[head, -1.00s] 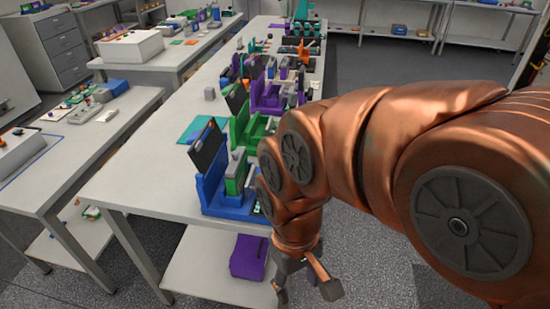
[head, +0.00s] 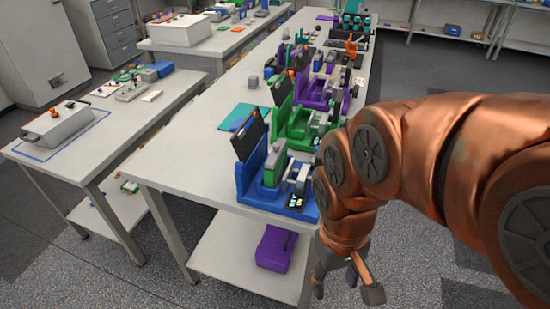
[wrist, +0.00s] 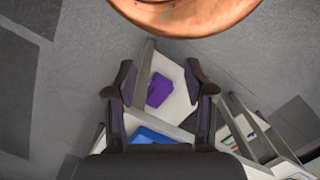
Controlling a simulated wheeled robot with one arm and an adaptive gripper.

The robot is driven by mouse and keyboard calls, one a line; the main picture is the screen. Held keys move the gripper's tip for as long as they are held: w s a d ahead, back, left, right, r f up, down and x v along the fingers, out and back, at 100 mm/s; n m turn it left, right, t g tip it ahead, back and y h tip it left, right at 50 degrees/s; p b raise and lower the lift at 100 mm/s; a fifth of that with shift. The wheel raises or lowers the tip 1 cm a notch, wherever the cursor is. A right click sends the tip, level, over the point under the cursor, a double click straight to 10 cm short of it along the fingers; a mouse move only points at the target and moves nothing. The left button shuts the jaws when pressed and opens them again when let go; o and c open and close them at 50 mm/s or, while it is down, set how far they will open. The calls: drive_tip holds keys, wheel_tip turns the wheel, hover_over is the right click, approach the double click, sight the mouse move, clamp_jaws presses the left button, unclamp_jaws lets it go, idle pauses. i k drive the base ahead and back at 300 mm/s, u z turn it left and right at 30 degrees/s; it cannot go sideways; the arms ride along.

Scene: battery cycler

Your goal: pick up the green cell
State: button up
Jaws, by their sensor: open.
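A green cell (head: 272,172) with a grey upper part appears to stand upright in the blue cycler station (head: 246,178) at the near end of the long table. I cannot tell for certain that this green block is the cell. My gripper (head: 345,286) hangs below and to the right of the blue station, past the table's edge, apart from it. In the wrist view my gripper (wrist: 160,88) has its fingers wide apart with nothing between them. A blue part (wrist: 150,136) shows low in that view; the green cell does not show there.
The white table (head: 190,165) carries more stations behind, including a green one (head: 300,125) and a purple one (head: 318,95). A purple box (head: 275,248) lies on its lower shelf. A side table (head: 110,125) stands left. Open floor lies around the table's near end.

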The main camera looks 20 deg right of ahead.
sight(273, 179)
drive_tip(key=z, duration=3.1)
drive_tip(key=k, duration=1.85)
drive_tip(key=u, duration=2.45)
drive_tip(key=i, duration=0.5)
drive_tip(key=u, duration=0.1)
